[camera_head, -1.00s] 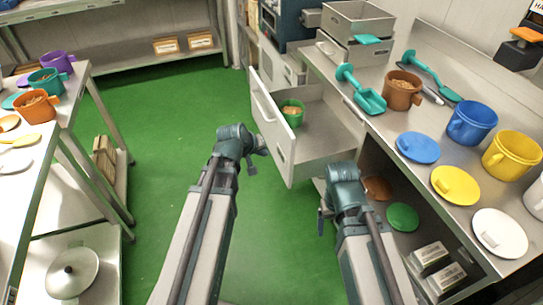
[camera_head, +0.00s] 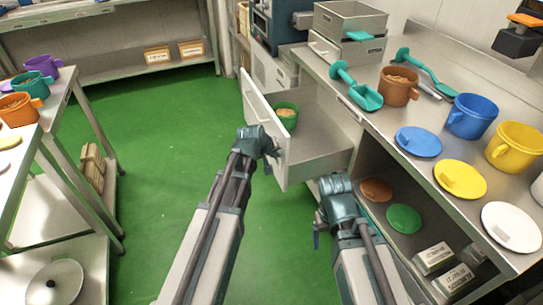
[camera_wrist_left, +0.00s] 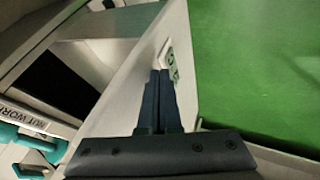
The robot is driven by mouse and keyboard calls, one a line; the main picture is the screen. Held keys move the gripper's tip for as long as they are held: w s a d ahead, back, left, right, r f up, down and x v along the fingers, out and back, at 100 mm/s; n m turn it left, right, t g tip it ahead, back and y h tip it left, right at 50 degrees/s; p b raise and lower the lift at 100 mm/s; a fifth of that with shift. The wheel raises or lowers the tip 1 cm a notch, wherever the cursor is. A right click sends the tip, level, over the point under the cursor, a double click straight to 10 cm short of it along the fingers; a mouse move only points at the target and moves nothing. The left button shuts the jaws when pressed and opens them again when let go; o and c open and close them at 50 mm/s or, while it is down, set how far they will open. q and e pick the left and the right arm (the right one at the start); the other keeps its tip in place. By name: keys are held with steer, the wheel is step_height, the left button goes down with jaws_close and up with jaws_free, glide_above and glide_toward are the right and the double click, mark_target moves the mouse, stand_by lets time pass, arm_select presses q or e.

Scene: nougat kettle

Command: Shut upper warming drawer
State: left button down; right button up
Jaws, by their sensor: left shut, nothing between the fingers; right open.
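The upper warming drawer (camera_head: 318,150) stands pulled out from under the right counter, with its light front panel (camera_head: 262,112) facing left over the floor. A green mug (camera_head: 286,116) with brownish contents is inside, close behind the front panel. My left gripper (camera_head: 276,150) is at the near part of the front panel, on its outer side. In the left wrist view its fingers (camera_wrist_left: 160,98) are shut and empty, close to a pale panel (camera_wrist_left: 183,35); I cannot tell whether they touch it. My right gripper (camera_head: 318,228) is open and empty, low beside the open shelf.
The counter (camera_head: 365,130) holds a teal scoop (camera_head: 361,94), a brown mug (camera_head: 398,86), a blue mug (camera_head: 470,116) and several lids. The shelf below holds a green lid (camera_head: 404,218) and a brown lid (camera_head: 376,189). The green floor (camera_head: 165,150) left of the drawer is clear.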

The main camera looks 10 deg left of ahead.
arm_select(q)
steer(key=w+d, duration=0.7)
steer(key=d, duration=0.3)
steer(key=w+d, duration=0.6)
steer(key=d, duration=0.4)
steer(key=shift+w+d, duration=0.2)
steer(key=shift+w, duration=0.2)
steer(key=shift+s+a, duration=0.1)
